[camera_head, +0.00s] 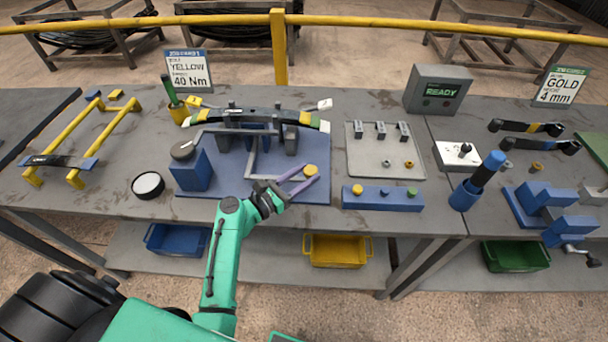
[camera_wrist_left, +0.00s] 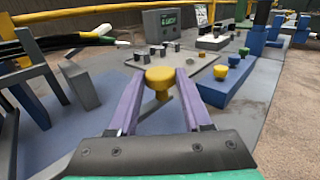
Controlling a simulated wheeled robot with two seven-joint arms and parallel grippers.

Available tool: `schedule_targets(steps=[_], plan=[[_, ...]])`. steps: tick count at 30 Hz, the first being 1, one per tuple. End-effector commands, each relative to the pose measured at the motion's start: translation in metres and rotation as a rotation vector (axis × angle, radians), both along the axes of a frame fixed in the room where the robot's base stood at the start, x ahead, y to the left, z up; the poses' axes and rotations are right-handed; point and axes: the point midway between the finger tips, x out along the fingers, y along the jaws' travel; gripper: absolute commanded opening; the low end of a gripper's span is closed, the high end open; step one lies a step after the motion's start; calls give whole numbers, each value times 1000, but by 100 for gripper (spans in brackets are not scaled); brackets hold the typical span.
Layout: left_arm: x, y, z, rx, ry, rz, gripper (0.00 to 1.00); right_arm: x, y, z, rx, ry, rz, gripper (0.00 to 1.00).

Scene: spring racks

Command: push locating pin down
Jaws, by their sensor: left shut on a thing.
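A yellow-headed knob, seemingly the locating pin (camera_head: 310,170), is between the purple fingertips of my left gripper (camera_head: 303,184), above the right part of the blue fixture plate (camera_head: 310,211). In the left wrist view the yellow head (camera_wrist_left: 160,82) sits between the tips of my left gripper (camera_wrist_left: 161,78), which is shut on it. What lies under the head is mostly hidden, so I cannot tell how deep the pin sits. A dark leaf spring with yellow and green ends (camera_head: 260,116) lies across supports at the back of the fixture. My right gripper is not in view.
A blue block (camera_head: 370,203) with yellow, blue and green knobs stands right of the plate. Behind it is a grey tray (camera_head: 360,165) with small parts. A grey lever arm (camera_head: 255,165) and a blue post (camera_head: 194,174) stand left of my gripper. A control box (camera_head: 440,90) reads READY.

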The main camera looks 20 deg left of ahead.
Motion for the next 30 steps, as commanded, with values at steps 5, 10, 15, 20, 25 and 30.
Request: schedule_targets(steps=[5, 10, 15, 20, 25, 30], plan=[[0, 0, 0, 1, -1, 1, 0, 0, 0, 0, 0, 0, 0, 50], [0, 0, -1, 1, -1, 1, 0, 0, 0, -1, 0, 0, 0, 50], [0, 0, -28, 2, 1, 0, 0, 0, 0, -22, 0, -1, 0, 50], [-1, 0, -45, 3, 4, -1, 0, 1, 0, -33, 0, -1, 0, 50], [-1, 0, -43, 4, 7, -1, 0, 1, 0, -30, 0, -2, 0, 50], [-1, 0, -43, 3, 7, -1, 79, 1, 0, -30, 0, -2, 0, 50]])
